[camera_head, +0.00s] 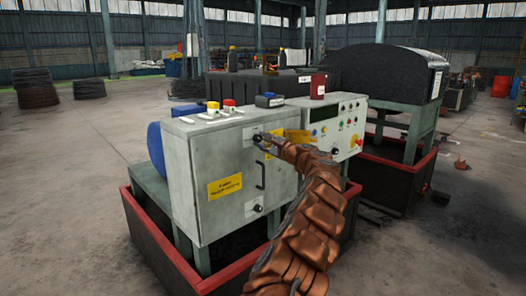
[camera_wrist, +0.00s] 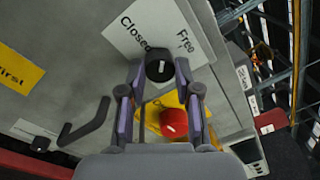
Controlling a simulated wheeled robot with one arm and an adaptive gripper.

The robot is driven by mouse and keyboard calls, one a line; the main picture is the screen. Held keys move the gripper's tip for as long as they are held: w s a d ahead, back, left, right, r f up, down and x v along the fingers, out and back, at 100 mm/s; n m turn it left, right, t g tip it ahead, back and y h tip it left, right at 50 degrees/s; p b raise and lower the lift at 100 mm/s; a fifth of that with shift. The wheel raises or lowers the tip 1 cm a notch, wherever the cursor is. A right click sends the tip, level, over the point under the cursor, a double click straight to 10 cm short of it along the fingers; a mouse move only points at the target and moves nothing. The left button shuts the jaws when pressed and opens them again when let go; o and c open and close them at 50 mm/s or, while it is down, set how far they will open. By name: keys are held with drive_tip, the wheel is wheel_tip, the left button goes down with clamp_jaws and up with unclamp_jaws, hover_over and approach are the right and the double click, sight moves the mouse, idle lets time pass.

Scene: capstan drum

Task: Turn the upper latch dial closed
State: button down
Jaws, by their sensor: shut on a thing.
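The upper latch dial (camera_head: 256,138) is a dark round knob near the top right of the grey cabinet door (camera_head: 215,160). In the wrist view the black dial (camera_wrist: 158,67) lies between the fingertips of my gripper (camera_wrist: 159,72), one finger on each side. My gripper (camera_head: 264,141) is shut on it. A white plate (camera_wrist: 145,30) behind the dial reads "Closed" on the left and "Free" on the right. A small white mark shows on the dial's face; I cannot tell exactly which word it points to.
A black door handle (camera_head: 261,175) and a lower dial (camera_head: 257,208) sit below on the same door. A red button (camera_wrist: 173,122) on a yellow plate shows between my fingers. A control panel (camera_head: 335,125) stands to the right. A red-rimmed tray (camera_head: 160,240) surrounds the base.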

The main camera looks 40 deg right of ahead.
drive_tip(key=n+b, duration=0.4)
drive_tip(key=shift+f+n, duration=0.35)
drive_tip(key=shift+n, duration=0.05)
drive_tip(key=n+b, duration=0.2)
drive_tip(key=n, duration=0.1)
drive_tip(key=shift+r+n+y, duration=0.1)
drive_tip(key=shift+n+y, duration=0.2)
drive_tip(key=shift+n+b, duration=0.35)
drive_tip(key=shift+n, duration=0.05)
drive_tip(key=shift+r, duration=0.2)
drive_tip(key=c, duration=0.8)
unclamp_jaws()
drive_tip(key=shift+s, duration=0.1)
